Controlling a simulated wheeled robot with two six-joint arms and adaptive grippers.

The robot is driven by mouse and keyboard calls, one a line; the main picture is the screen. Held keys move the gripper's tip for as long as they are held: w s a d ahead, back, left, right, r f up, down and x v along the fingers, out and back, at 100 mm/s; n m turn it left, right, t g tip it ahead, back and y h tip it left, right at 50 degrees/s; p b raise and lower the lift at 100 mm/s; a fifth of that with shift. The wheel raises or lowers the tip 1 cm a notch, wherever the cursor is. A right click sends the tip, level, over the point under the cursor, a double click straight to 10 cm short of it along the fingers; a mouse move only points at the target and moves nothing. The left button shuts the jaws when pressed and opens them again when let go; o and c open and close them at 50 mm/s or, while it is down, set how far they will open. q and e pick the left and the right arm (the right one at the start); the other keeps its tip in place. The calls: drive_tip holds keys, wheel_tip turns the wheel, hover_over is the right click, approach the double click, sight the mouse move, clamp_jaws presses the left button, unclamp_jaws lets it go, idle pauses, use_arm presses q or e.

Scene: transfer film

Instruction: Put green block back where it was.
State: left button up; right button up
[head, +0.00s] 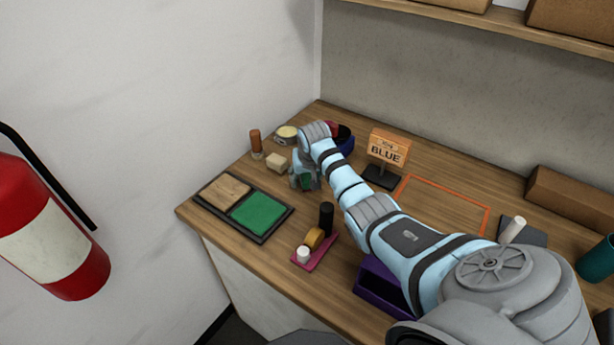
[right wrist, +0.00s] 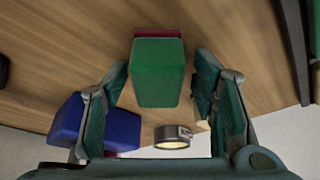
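The green block (right wrist: 159,74) stands between the two fingers of my right gripper (right wrist: 160,85) in the right wrist view. A narrow gap shows between each finger and the block, so the gripper is open around it. A dark red part (right wrist: 160,33) shows just behind the block; how the two touch is hidden. In the head view my right gripper (head: 305,172) is low over the table's far left part, and only a small dark green patch (head: 307,182) shows there. My left gripper is not in view.
A blue block (right wrist: 108,130) and a round tin (right wrist: 172,137) lie near the gripper. A tray with green and wooden pads has a dark rim (head: 262,238). A "BLUE" sign (head: 388,147), an orange outline (head: 488,222), a pink holder (head: 320,255) and a purple bin (head: 378,291) share the table.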

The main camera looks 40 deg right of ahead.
drive_tip(key=shift+s+r, duration=0.1)
drive_tip(key=shift+r, duration=0.05)
drive_tip(key=p+v, duration=0.2)
drive_tip(key=v, duration=1)
drive_tip(key=shift+r+p, duration=0.15)
drive_tip(key=shift+p, duration=0.15)
